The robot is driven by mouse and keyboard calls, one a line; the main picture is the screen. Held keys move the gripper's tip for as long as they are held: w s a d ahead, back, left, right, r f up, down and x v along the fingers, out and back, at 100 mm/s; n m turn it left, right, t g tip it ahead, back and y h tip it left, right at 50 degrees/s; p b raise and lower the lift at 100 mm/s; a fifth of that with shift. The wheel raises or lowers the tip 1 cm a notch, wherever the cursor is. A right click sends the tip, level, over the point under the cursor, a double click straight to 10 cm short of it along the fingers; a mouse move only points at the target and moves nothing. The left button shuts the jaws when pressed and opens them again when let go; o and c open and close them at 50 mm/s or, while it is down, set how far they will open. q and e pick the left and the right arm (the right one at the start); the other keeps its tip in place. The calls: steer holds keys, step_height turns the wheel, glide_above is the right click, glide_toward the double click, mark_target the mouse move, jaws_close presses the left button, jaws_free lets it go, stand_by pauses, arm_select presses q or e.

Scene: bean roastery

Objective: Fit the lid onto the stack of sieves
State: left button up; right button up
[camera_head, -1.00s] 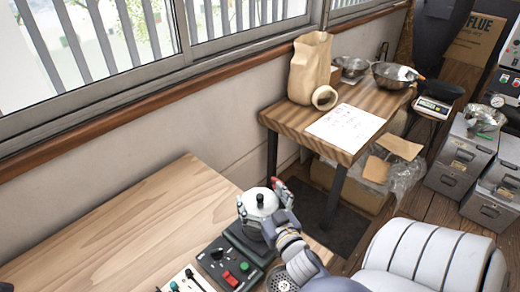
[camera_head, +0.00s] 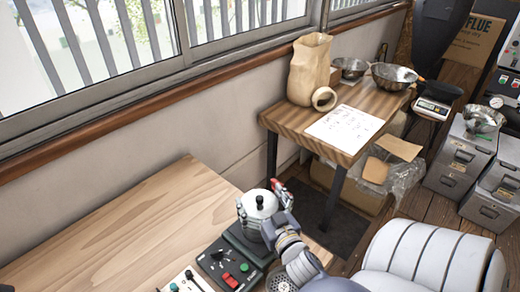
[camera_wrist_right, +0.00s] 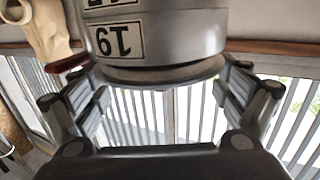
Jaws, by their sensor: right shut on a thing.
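The round silver lid (camera_head: 255,210) with a black knob is at the top of the sieve stack (camera_head: 250,229), by the right edge of the near wooden table. My right gripper (camera_head: 262,202) is shut on the lid, with fingers on both sides of its rim. The right wrist view shows the scene upside down: the lid's rim (camera_wrist_right: 160,77) lies between the fingers, against a metal sieve (camera_wrist_right: 165,35) with a number label. A dark band shows between rim and sieve; whether the lid is fully seated I cannot tell. My left gripper is out of view.
The near table (camera_head: 120,235) is bare to the left. A second table (camera_head: 285,122) behind holds a paper bag (camera_head: 308,70), a paper sheet and metal bowls.

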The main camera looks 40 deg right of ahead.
steer(key=shift+f+b, duration=0.45)
steer(key=shift+f, duration=0.1)
steer(key=o, duration=0.8)
